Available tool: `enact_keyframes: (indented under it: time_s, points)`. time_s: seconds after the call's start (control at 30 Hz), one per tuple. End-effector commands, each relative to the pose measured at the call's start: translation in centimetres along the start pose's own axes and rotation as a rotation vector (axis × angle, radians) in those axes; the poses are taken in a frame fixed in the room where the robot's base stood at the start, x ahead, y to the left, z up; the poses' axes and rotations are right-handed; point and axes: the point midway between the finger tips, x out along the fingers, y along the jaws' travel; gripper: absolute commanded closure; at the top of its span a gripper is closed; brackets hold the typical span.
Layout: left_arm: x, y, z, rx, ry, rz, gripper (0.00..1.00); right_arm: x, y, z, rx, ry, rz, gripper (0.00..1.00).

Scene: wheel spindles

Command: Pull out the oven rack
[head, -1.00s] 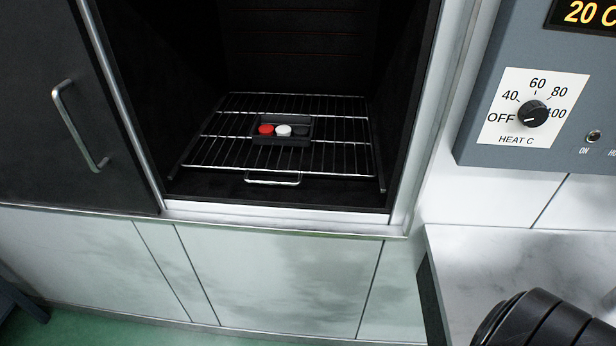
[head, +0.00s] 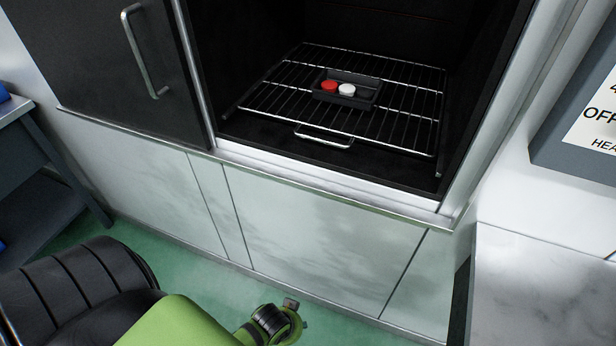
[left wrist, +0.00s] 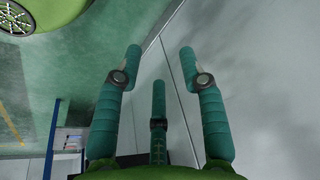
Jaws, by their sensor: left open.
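The wire oven rack (head: 395,103) lies inside the open dark oven. Its metal handle (head: 323,137) faces the front opening. A small dark tray (head: 366,97) on the rack holds a red cap (head: 328,86), a white cap (head: 346,89) and a dark one. My left arm comes in low at the left in the head view, below the oven and apart from the rack. My left gripper (left wrist: 160,62) is open and empty in the left wrist view, with its green fingers spread near the pale cabinet front. My right gripper is not in view.
The dark oven door (head: 105,60) with its vertical handle (head: 143,50) stands left of the opening. Pale cabinet panels (head: 320,240) lie below it. A marble counter (head: 545,290) is at right, a dark table (head: 40,165) at left. Green floor lies in front.

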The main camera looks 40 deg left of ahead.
Motion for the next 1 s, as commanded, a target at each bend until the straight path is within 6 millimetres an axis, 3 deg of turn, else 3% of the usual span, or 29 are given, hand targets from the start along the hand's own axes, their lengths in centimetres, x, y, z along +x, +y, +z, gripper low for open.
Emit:
enact_keyframes:
  time_s: [0.03,0.1,0.2,0.33,0.4,0.5,0.67,1.0]
  points:
    - [-1.9,-3.3,-4.2,0.079,0.097,-0.061,0.59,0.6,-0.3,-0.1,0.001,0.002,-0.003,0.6]
    - [-4.9,-8.0,-9.6,0.243,0.228,-0.172,0.59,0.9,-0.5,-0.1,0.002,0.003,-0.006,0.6]
    - [-10.2,-13.9,-16.2,0.474,0.379,-0.37,0.59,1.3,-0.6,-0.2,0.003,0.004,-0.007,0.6]
    - [-17.8,-19.4,-22.1,0.728,0.491,-0.644,0.59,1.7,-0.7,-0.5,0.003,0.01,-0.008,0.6]
    - [-21.4,-21.4,-24.0,0.83,0.518,-0.774,0.59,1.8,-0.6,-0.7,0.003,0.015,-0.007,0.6]
    - [-25.2,-23.0,-25.7,0.93,0.529,-0.912,0.59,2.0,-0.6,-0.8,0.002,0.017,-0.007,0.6]
    - [-27.7,-24.2,-27.0,0.994,0.528,-1.008,0.59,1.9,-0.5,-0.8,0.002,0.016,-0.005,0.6]
    - [-25.7,-26.2,-30.6,0.996,0.528,-1.01,0.59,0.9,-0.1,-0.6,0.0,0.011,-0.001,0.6]
